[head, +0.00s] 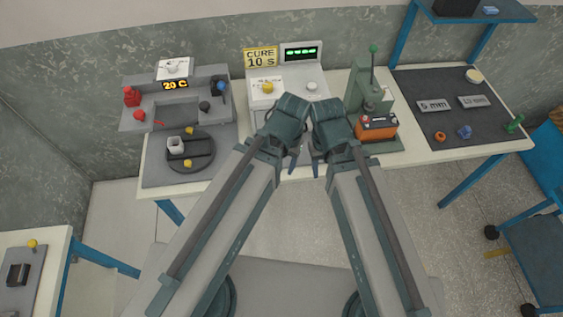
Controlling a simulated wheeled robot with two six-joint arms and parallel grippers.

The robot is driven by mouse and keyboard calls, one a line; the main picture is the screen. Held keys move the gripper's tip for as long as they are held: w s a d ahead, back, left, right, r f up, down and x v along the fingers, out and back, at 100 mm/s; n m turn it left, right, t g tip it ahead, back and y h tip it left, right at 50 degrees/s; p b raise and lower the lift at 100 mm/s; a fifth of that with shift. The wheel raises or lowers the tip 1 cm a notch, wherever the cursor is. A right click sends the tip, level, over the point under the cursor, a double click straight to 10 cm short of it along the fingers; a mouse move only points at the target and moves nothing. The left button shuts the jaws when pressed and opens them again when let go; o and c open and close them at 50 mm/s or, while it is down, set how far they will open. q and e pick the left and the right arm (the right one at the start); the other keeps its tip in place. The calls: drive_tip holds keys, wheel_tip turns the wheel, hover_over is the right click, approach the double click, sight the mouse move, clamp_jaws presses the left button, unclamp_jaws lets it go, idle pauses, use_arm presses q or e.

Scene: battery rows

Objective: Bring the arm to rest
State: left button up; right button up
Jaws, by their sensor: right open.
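Both of my arms reach forward from the bottom of the head view and come close together in front of the bench. My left gripper (291,165) is near the bench's front edge at the centre; its jaws are mostly hidden, so I cannot tell whether it is open. My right gripper (318,166) is just to its right, pointing down, open, with nothing seen in it.
The bench (146,178) carries a grey station reading 20 C (215,72), a CURE 10 S unit (313,75), a green press (362,88) with an orange block (376,132), and a dark mat (415,82). A blue chair (540,245) stands right. Floor (440,225) is clear.

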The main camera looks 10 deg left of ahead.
use_arm(q)
drive_tip(key=shift+s+d, duration=0.15)
drive_tip(key=shift+f, duration=0.1)
wheel_tip(320, 180, down, 5)
drive_tip(key=b, duration=0.5)
idle(1.0)
